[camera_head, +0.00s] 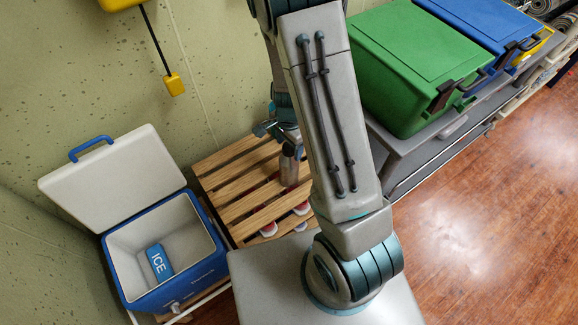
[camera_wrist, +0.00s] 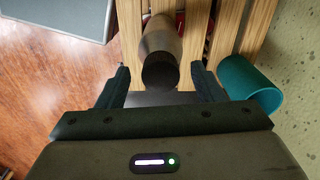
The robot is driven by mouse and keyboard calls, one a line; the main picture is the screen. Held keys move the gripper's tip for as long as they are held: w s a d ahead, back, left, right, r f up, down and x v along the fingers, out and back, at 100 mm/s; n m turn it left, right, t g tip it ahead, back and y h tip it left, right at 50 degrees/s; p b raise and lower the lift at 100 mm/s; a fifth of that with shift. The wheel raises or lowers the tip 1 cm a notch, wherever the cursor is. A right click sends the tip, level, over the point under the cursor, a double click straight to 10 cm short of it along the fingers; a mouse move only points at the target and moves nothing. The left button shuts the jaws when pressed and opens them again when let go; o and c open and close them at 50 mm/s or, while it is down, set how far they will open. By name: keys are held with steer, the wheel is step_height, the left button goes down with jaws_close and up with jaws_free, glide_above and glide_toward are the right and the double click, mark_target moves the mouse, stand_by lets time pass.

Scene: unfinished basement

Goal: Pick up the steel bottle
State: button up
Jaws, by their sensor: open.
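The steel bottle (camera_head: 289,168) stands on a slatted wooden pallet (camera_head: 222,179) in the head view, just below my gripper (camera_head: 279,133). In the wrist view the bottle (camera_wrist: 160,52) is a grey-brown cylinder with a dark end, and it lies between the two dark fingers of my gripper (camera_wrist: 161,88). The fingers are open, with a gap on each side of the bottle. My arm hides part of the pallet to the right of the bottle in the head view.
A teal cylinder (camera_wrist: 248,85) is close by the right finger. An open blue cooler (camera_head: 191,274) with an ice pack (camera_head: 159,262) stands left of the pallet. Green (camera_head: 415,60) and blue (camera_head: 478,28) bins sit on a grey bench (camera_head: 401,146) at right. Open wooden floor (camera_head: 500,220) lies at right.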

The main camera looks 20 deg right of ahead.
steer(key=shift+f, duration=0.9)
steer(key=shift+c, duration=0.3)
jaws_close()
steer(key=shift+r, duration=0.1)
